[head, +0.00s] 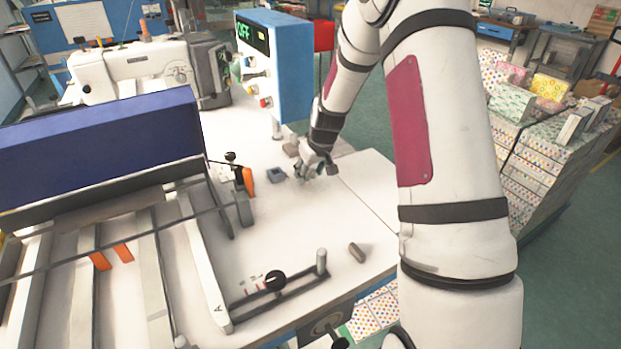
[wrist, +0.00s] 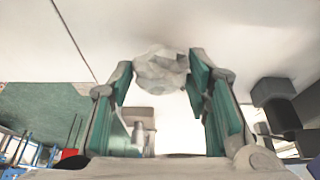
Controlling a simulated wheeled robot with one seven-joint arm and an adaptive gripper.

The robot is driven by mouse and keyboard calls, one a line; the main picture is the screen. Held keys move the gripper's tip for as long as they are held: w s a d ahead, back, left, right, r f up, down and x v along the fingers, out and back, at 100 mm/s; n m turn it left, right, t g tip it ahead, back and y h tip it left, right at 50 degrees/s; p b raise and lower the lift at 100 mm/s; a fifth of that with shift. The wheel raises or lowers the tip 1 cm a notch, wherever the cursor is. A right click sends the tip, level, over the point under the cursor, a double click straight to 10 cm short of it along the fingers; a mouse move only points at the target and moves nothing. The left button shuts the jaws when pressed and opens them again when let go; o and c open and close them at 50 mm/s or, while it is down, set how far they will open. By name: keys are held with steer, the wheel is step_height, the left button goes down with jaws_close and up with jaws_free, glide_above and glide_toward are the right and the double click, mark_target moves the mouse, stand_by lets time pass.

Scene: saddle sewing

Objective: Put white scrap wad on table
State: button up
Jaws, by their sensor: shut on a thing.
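The white scrap wad (wrist: 162,70) is a crumpled pale lump between the fingertips of my gripper (wrist: 160,85) in the wrist view. My gripper is shut on it, with a green-padded finger on each side. In the head view my gripper (head: 318,172) is low over the white table (head: 345,205), near its far right part. The wad cannot be made out clearly there. Whether the wad touches the table surface cannot be told.
A small blue-grey block (head: 277,175) lies left of my gripper, and a grey block (head: 357,252) lies nearer the front. A blue control box (head: 275,65) stands behind. An orange-handled clamp (head: 245,180) is at the left. The table right of my gripper is bare.

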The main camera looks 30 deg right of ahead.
steer(key=shift+f, duration=1.15)
steer(key=shift+f, duration=0.1)
steer(key=o, duration=0.7)
